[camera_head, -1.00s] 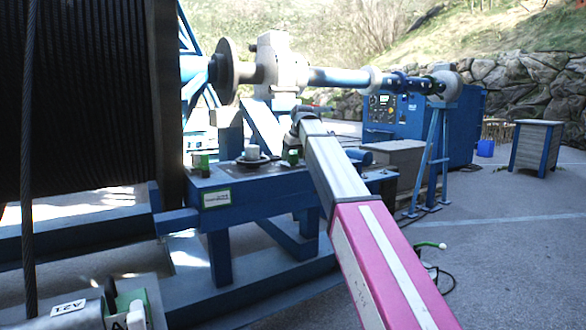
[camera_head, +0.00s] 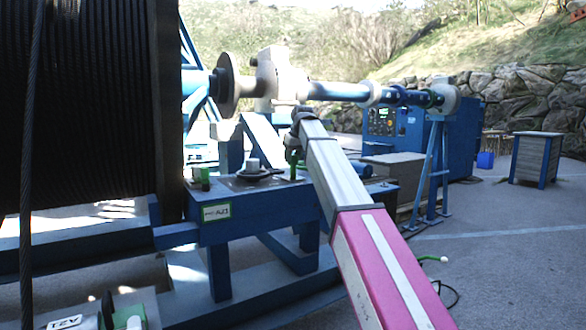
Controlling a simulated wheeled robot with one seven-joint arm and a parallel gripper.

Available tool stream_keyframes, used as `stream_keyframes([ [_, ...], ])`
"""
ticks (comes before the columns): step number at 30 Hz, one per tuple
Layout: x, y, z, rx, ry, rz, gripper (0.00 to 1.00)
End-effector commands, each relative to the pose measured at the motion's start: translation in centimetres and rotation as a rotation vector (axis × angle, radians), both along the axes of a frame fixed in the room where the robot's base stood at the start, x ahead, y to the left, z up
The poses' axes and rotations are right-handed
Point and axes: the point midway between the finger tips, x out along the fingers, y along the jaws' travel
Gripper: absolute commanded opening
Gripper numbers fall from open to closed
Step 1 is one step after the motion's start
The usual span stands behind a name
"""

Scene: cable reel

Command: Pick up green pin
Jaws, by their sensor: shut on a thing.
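A green pin (camera_head: 293,165) shows at the end of my arm, above the right part of the blue beam (camera_head: 260,198). My gripper (camera_head: 294,142) is dark and small in the head view, and it is shut on the pin from above. The jaws partly hide the pin's top. I cannot tell whether the pin's lower end touches the beam. Another green piece (camera_head: 200,178) with a dark top stands at the beam's left end.
A dark round plate with a pale cylinder (camera_head: 253,165) sits on the beam left of my gripper. The large cable reel (camera_head: 85,110) fills the left. A pale shaft housing (camera_head: 275,75) is just behind. Open pavement (camera_head: 500,260) lies at the right.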

Motion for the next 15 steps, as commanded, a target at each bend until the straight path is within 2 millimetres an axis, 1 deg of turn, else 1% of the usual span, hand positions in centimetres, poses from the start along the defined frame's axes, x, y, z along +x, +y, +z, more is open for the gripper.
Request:
stream_keyframes([
  [1,0.3,0.1,1.7,0.001,-0.003,0.0,0.0],
  [6,0.2,0.1,6.0,0.0,-0.002,0.0,0.0],
  [10,0.2,0.1,8.9,0.001,-0.002,0.0,0.0],
  [15,0.2,0.0,11.5,0.001,-0.001,-0.001,0.0],
])
